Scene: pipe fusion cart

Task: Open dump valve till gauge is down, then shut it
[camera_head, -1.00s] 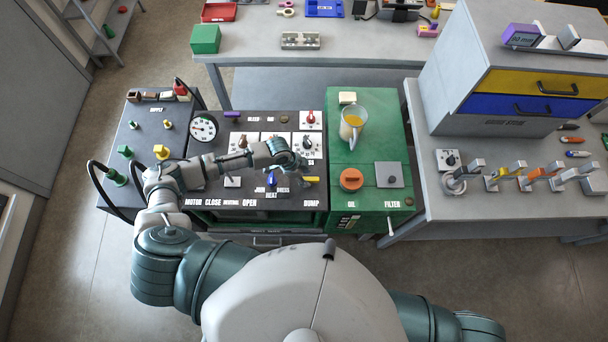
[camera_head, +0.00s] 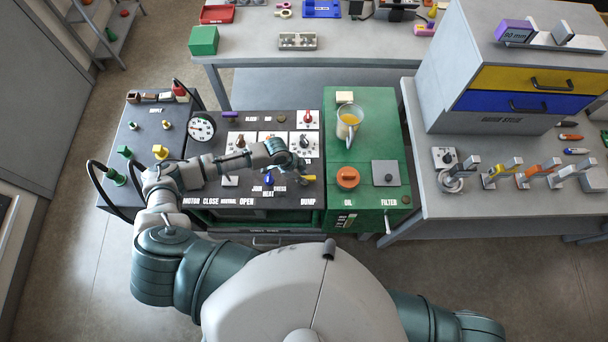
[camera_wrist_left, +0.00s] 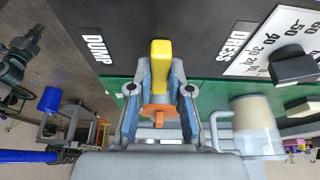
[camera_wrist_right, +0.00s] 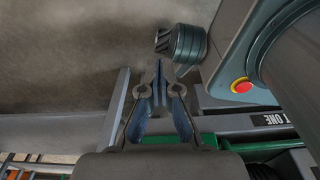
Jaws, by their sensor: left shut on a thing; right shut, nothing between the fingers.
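The yellow dump valve handle (camera_head: 310,178) is on the dark panel above the DUMP label, right of the blue lever (camera_head: 269,180). My left gripper (camera_head: 302,174) reaches it from the left. In the left wrist view the yellow handle (camera_wrist_left: 160,62) stands between the fingers of my left gripper (camera_wrist_left: 160,72), which is shut on it. The round white gauge (camera_head: 201,127) is at the panel's upper left; its needle is too small to read surely. My right gripper (camera_wrist_right: 160,72) is shut and empty, over the floor beside the cart, and is out of the head view.
The green unit right of the panel carries a jug (camera_head: 349,122) of yellow liquid and an orange cap (camera_head: 347,177). A grey bench (camera_head: 470,200) with several clamps stands at the right.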

